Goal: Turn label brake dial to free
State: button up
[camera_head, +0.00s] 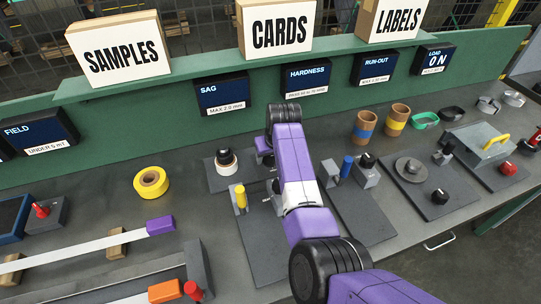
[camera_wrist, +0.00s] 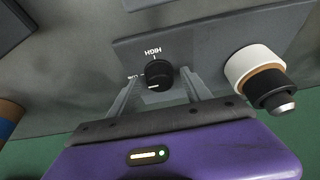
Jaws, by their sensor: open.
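In the wrist view, my gripper (camera_wrist: 160,78) is open, its two fingers on either side of a black dial (camera_wrist: 158,74). I cannot tell whether they touch it. This dial has a white mark and sits on a grey plate lettered HIGH and what looks like LOW. In the head view my purple arm largely hides this dial and my gripper. Another black knob (camera_head: 440,196) stands on a dark plate at the right, beside a round grey disc (camera_head: 409,168). It may be the label brake dial, but no lettering or setting is readable there.
A white, brown and black stack (camera_wrist: 262,77) stands close beside my gripper. A yellow tape roll (camera_head: 151,182) lies left.

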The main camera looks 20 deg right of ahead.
grip_shut()
dwell(0.3)
